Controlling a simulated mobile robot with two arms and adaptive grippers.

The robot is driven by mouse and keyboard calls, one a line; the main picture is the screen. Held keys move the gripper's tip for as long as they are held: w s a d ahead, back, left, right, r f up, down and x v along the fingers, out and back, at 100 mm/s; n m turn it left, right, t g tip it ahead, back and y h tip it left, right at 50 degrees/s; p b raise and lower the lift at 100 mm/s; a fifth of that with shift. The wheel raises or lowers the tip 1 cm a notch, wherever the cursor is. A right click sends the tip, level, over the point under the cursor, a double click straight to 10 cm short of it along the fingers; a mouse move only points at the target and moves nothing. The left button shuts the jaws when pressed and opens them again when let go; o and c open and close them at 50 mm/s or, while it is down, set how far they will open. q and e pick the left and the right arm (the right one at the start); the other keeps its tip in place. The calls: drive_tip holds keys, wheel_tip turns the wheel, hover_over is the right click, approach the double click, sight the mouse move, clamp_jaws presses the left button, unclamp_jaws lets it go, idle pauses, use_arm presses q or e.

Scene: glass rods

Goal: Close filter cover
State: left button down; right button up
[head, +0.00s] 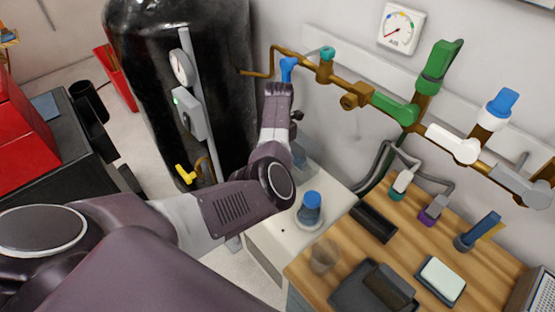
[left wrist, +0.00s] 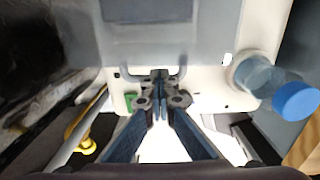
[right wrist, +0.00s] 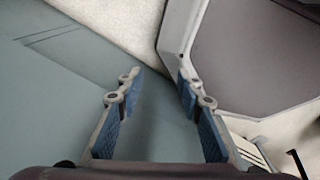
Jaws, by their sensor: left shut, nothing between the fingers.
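The filter housing is a white box (head: 275,235) beside the black tank in the head view, partly hidden by my left arm. In the left wrist view a grey, partly see-through panel (left wrist: 185,45), seemingly the filter cover, lies over the white body (left wrist: 215,105). A grey bracket-like handle (left wrist: 181,73) is at its lower edge. My left gripper (left wrist: 160,90) is shut and empty, its tips close to this handle; contact cannot be told. My arm hides most of that gripper in the head view. My right gripper (right wrist: 157,78) is open and empty, away from the housing.
A blue-capped clear container (head: 310,208) stands on the white housing, right of my left gripper. A black tank (head: 225,60) stands behind. Brass pipework (head: 300,65) runs along the wall. A wooden bench (head: 310,275) holding small tools is at the right.

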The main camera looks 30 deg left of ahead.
use_arm(q)
drive_tip(key=c, duration=2.7)
unclamp_jaws()
drive_tip(key=shift+s+f, duration=0.3)
drive_tip(key=shift+f, duration=0.1)
drive_tip(key=shift+c, duration=0.2)
drive_tip(key=o, duration=0.8)
drive_tip(key=shift+c, duration=0.2)
drive_tip(key=o, duration=0.5)
drive_tip(key=shift+w+a+f, duration=0.1)
drive_tip(key=shift+w+f, duration=0.05)
drive_tip(key=o, duration=0.7)
drive_tip(key=shift+r, duration=0.2)
drive_tip(key=shift+w, duration=0.1)
use_arm(e)
drive_tip(key=shift+d, duration=0.3)
drive_tip(key=shift+a, duration=0.1)
use_arm(q)
drive_tip(key=shift+w+r, duration=0.1)
drive_tip(key=shift+r, duration=0.15)
wheel_tip(320, 180, up, 12)
drive_tip(key=shift+f, duration=0.2)
